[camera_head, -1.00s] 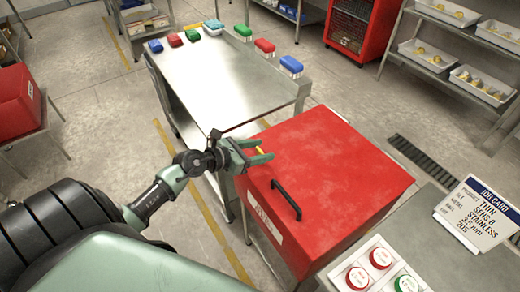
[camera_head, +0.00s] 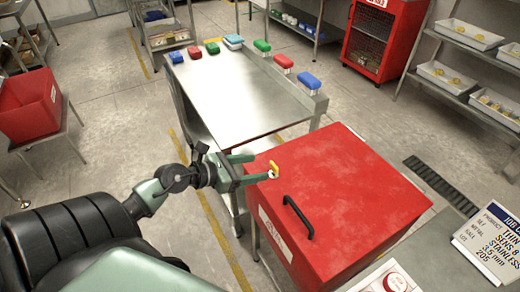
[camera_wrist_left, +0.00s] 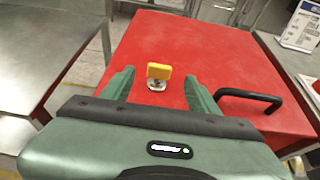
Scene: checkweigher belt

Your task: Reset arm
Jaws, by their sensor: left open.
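My left gripper (camera_head: 256,170) is open at the near left edge of a red box lid (camera_head: 345,185) with a black handle. A small yellow-topped piece with a pale metal base (camera_head: 273,170) stands on the lid just beyond the fingertips. In the left wrist view, the yellow piece (camera_wrist_left: 158,72) stands upright on the red lid, ahead of and between the two open fingers (camera_wrist_left: 157,90), with nothing gripped. My right gripper is not in view.
A steel table (camera_head: 235,95) behind holds several coloured blocks along its far and right edges. A red bin (camera_head: 28,105) stands at the left. A job card (camera_head: 490,245) and a red button (camera_head: 392,284) are at lower right. Shelves with white trays stand at the back right.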

